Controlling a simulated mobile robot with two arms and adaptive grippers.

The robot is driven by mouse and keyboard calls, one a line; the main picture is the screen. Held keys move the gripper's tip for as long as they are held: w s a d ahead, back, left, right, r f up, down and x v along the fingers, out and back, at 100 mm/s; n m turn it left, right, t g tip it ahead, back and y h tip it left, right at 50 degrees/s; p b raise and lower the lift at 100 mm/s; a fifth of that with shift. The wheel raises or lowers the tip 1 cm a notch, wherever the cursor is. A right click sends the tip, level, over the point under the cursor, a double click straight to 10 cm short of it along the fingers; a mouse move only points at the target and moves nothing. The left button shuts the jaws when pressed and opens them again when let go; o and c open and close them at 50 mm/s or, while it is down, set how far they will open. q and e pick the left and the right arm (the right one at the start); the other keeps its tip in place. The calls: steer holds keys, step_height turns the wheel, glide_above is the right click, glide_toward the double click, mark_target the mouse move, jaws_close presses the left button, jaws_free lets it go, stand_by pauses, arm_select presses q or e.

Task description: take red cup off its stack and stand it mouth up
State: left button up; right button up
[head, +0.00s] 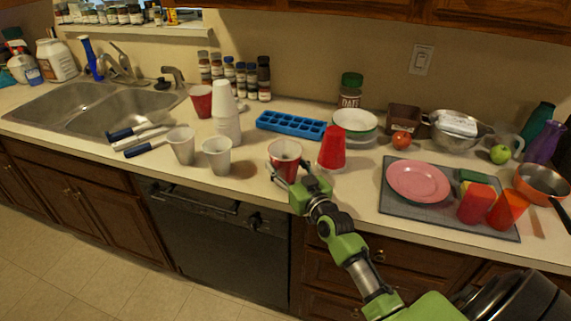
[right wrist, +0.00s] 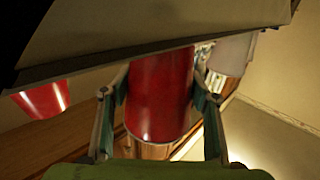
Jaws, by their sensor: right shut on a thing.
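My right gripper (head: 287,170) is shut on a red cup (head: 285,158) with a white inside. The cup is mouth up and roughly upright at the counter's front edge. In the right wrist view, which looks upside down, the fingers (right wrist: 154,97) are on both sides of the held red cup (right wrist: 160,92). The counter edge hides its base there, so I cannot tell whether it touches the counter. A mouth-down red cup or stack (head: 332,147) stands just right of it, and shows in the wrist view (right wrist: 42,99). My left gripper is not in view.
White cups (head: 217,155) stand to the left, near a mouth-down white cup stack (head: 227,125) and another red cup (head: 201,101). A blue ice tray (head: 291,125) and bowl (head: 354,123) are behind. A grey mat (head: 398,205) with a pink plate (head: 418,181) lies right.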

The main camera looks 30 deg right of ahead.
steer(key=shift+f+b, duration=0.3)
steer(key=shift+f, duration=0.2)
stand_by(0.4)
steer(key=o, duration=0.8)
steer(key=shift+s, duration=0.1)
steer(key=s+a, duration=0.1)
steer(key=s, duration=1)
steer(key=shift+s, duration=0.4)
